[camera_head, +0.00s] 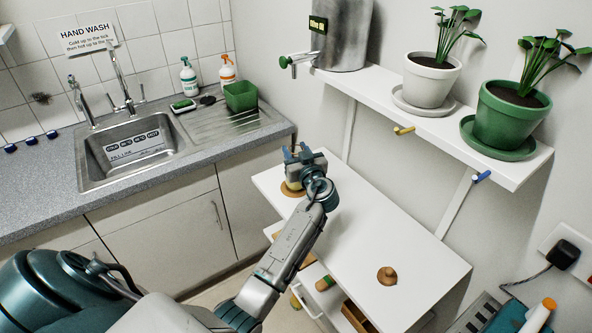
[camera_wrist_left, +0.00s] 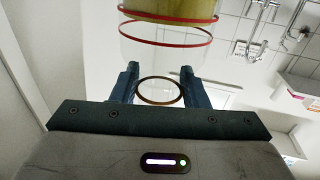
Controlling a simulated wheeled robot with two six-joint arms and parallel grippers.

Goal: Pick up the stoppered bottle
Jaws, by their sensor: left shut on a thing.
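My left gripper (camera_head: 297,160) is over the far left end of the white table, with its jaws mostly hidden behind its own wrist. In the left wrist view the gripper (camera_wrist_left: 160,82) is shut on a clear vessel (camera_wrist_left: 150,55), which I take to be the stoppered bottle. It has red rings, a yellowish part at the top of the picture and a brown ring between the fingers. In the head view the gripper hides most of it. I cannot tell whether it is clear of the table. My right gripper is not in view.
A brown knobbed piece (camera_head: 387,275) lies on the white table (camera_head: 345,230), and a tan disc (camera_head: 293,189) shows under the gripper. Above the table is a wall shelf (camera_head: 455,130) with a metal urn (camera_head: 340,35) and two potted plants. A sink (camera_head: 130,150) is at the left.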

